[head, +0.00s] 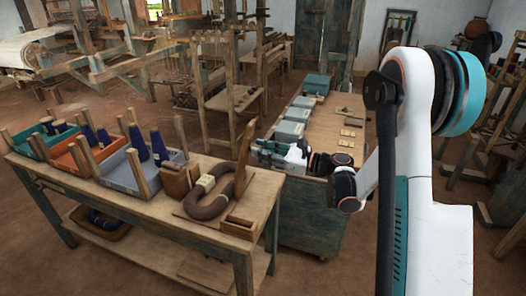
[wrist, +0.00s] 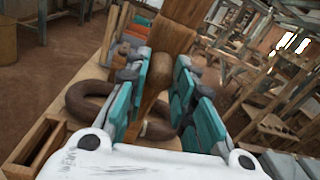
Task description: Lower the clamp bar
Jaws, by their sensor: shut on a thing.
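The clamp bar (head: 245,150) is a brown wooden bar that stands up, slightly tilted, at the right end of the wooden table in the head view. In the wrist view the bar (wrist: 183,30) rises away from the fingers, with a rounded wooden grip (wrist: 160,72) between them. My gripper (head: 262,150) reaches in from the right. In the wrist view my gripper (wrist: 158,80) has its teal fingers on both sides of the grip, shut on it. A dark brown hank (head: 210,206) lies curved on a board at the bar's foot; it also shows below the fingers (wrist: 82,98).
Several trays with pegs and blue cones, such as the grey tray (head: 125,177), stand left on the table (head: 150,215). A small wooden box (head: 240,226) is near its front right edge. A bench (head: 325,130) with grey bins stands behind. Loom frames fill the back.

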